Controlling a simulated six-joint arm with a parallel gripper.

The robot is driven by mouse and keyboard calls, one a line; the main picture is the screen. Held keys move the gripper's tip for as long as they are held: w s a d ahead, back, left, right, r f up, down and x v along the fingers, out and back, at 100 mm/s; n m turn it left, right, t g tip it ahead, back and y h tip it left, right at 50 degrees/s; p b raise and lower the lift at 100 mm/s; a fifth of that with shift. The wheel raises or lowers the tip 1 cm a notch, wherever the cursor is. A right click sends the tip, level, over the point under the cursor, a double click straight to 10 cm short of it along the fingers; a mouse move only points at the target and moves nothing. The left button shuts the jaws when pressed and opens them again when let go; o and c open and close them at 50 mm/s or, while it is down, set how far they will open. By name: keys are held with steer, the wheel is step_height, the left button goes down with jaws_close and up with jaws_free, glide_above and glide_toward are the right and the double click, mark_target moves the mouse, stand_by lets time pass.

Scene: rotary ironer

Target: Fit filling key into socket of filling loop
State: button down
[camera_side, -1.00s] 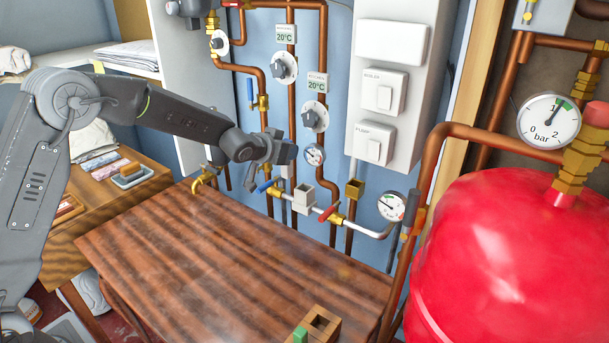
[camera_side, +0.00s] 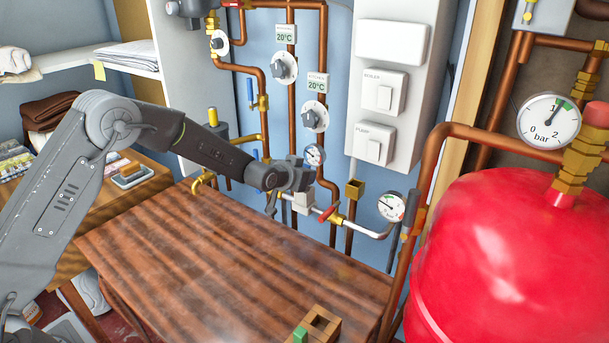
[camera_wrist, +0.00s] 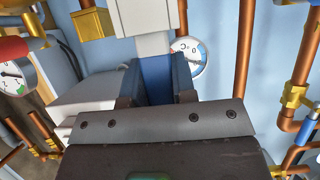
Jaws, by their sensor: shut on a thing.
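My gripper (camera_side: 301,180) is over the filling loop, with its fingers downward. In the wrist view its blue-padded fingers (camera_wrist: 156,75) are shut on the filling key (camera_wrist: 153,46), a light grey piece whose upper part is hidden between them. The socket of the filling loop is a pale square block (camera_side: 303,204) on the silver pipe, close below the gripper. In the wrist view the pale block (camera_wrist: 145,17) lies straight beyond the key and appears to meet it. I cannot tell whether the key is inside the socket or only in line with it.
A red-handled valve (camera_side: 328,212), a brass box (camera_side: 355,189) and a pressure gauge (camera_side: 391,206) are right of the socket. Copper pipes run close behind it. A red tank (camera_side: 510,250) fills the right. The wooden tabletop (camera_side: 230,260) is mostly clear, with a small wooden holder (camera_side: 321,324) in front.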

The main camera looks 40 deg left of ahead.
steer(key=shift+f, duration=0.1)
steer(key=c, duration=0.9)
jaws_free()
steer(key=shift+c, duration=0.2)
steer(key=shift+r, duration=0.2)
steer(key=shift+s+r, duration=0.15)
steer(key=shift+s, duration=0.1)
steer(key=v, duration=1.1)
steer(key=shift+s, duration=0.25)
